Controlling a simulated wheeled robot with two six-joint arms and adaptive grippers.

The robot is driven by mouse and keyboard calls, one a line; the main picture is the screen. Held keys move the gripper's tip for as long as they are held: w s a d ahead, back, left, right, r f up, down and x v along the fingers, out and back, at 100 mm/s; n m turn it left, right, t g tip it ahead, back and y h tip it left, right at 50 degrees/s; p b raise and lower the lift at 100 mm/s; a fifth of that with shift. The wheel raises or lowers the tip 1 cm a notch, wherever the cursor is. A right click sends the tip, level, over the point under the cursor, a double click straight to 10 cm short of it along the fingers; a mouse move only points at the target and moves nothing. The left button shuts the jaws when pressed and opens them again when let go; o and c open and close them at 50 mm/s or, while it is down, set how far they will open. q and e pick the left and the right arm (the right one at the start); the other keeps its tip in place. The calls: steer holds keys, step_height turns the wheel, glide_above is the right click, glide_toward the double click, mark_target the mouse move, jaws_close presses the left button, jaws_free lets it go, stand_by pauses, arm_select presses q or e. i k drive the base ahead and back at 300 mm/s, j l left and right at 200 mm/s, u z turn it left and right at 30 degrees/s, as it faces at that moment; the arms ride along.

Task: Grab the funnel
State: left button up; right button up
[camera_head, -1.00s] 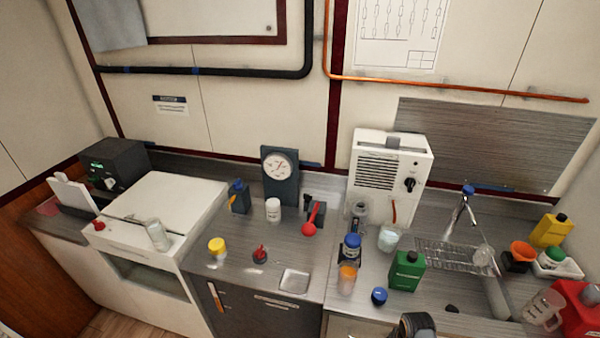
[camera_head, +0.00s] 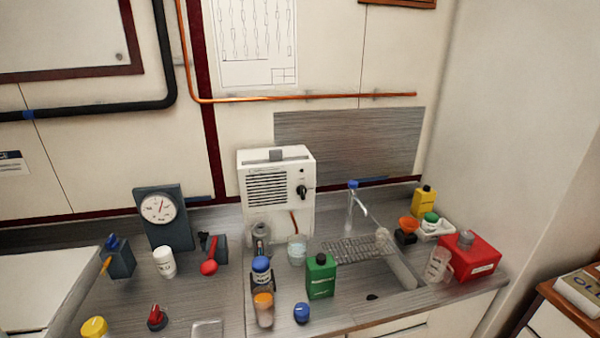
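An orange funnel-shaped piece (camera_head: 408,223) sits at the right of the counter, on or in a small black holder (camera_head: 404,237). Neither of my grippers shows in the head view now.
A red container (camera_head: 472,259) and a clear jug (camera_head: 437,265) stand in front right of the orange piece. A yellow bottle (camera_head: 423,201) is behind it.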

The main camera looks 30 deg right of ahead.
mark_target(409, 224)
steer(key=z, duration=1.7)
